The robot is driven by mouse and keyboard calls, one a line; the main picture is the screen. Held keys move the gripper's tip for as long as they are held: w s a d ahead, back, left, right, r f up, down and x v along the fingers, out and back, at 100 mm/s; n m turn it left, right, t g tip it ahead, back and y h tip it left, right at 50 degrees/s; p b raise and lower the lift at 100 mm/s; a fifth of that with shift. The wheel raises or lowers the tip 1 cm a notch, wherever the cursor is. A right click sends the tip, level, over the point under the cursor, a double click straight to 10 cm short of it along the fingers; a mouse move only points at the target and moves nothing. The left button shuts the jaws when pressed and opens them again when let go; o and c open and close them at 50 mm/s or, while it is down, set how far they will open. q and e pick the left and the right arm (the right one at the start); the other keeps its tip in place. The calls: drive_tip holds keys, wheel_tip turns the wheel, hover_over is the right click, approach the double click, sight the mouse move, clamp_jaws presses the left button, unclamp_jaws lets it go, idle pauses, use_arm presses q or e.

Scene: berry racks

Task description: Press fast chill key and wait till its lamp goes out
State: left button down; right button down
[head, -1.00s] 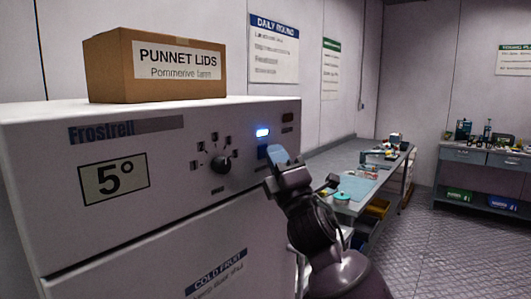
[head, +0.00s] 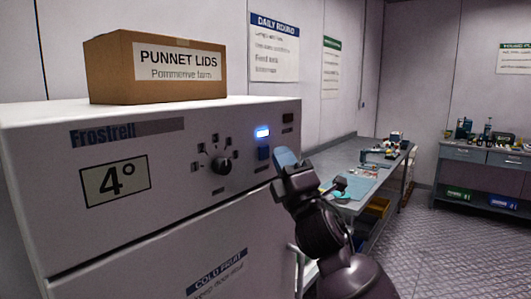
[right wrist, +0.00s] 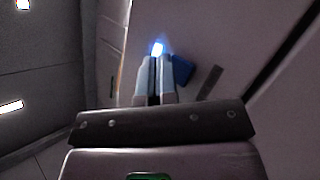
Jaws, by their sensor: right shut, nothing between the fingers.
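The white fridge (head: 120,225) fills the left of the head view. Its display (head: 115,181) reads 4°. A lamp (head: 262,132) glows blue-white on the panel, and the blue key (head: 264,153) sits just below it. My right gripper (head: 285,158) is shut and empty, just right of the key and apart from it in the head view. In the right wrist view the shut fingertips (right wrist: 158,62) point at the panel, with the lit lamp (right wrist: 157,48) just beyond them and the blue key (right wrist: 183,71) to their right. My left gripper is not in view.
A dial (head: 221,165) is on the panel left of the key. A cardboard box (head: 150,65) labelled PUNNET LIDS stands on the fridge. A bench (head: 345,150) with small items runs along the wall to the right. Open floor (head: 465,245) lies at the right.

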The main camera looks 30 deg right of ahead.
drive_tip(key=s, duration=0.1)
drive_tip(key=s+d+p, duration=0.1)
drive_tip(key=s, duration=0.1)
drive_tip(key=s+d, duration=0.1)
drive_tip(key=shift+s, duration=0.35)
idle(0.9)
